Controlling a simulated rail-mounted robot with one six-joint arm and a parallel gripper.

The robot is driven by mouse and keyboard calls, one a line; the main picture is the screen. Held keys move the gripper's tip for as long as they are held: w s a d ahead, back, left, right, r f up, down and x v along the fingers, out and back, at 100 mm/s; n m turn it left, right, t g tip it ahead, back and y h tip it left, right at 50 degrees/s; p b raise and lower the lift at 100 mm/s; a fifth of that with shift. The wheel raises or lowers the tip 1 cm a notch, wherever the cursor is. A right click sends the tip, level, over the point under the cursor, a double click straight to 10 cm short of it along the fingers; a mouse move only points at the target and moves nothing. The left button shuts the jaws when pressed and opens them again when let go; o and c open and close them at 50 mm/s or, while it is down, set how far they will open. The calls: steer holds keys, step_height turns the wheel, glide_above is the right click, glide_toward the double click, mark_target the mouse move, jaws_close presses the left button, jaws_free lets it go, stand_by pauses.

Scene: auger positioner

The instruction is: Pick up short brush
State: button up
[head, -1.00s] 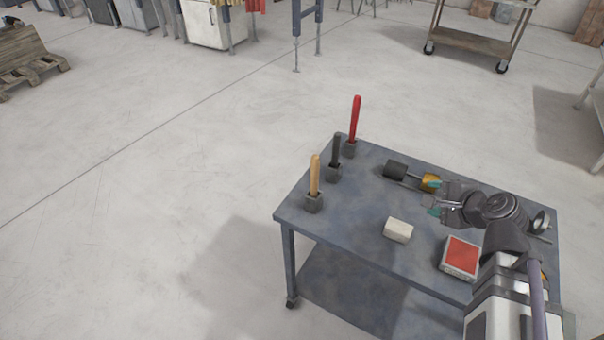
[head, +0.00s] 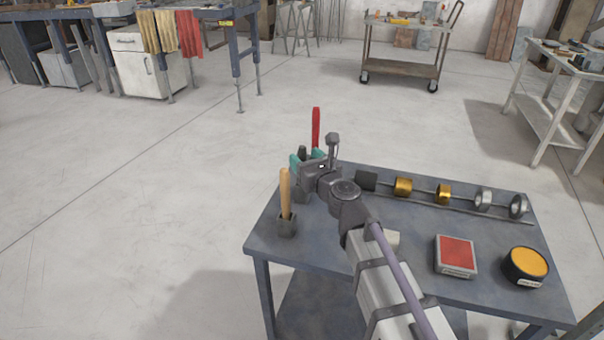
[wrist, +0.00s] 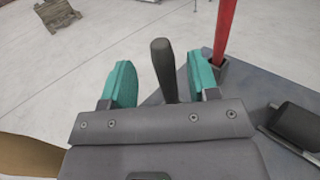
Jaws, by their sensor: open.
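A short dark handle (wrist: 163,70), apparently the short brush, stands upright between the two teal fingers of my gripper (wrist: 160,78) in the wrist view. There is a gap on each side of it, and the fingers are open. In the head view my gripper (head: 307,158) is at the table's back left corner, and only the tip of the dark handle (head: 302,150) shows. Its holder and lower part are hidden behind my gripper. A red handle (head: 316,127) stands just behind, and a tan handle (head: 285,191) stands in a grey holder in front.
The blue-grey table (head: 482,212) also holds a rod with black, gold and silver rings (head: 443,194), a red-topped box (head: 456,254) and a yellow-topped tin (head: 526,265). A pale block (head: 392,240) is mostly hidden by my arm. The floor left of the table is clear.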

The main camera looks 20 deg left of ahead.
steer(key=x, duration=0.4)
steer(key=shift+w+a, duration=0.1)
steer(key=shift+w, duration=0.3)
steer(key=shift+s, duration=0.1)
jaws_close()
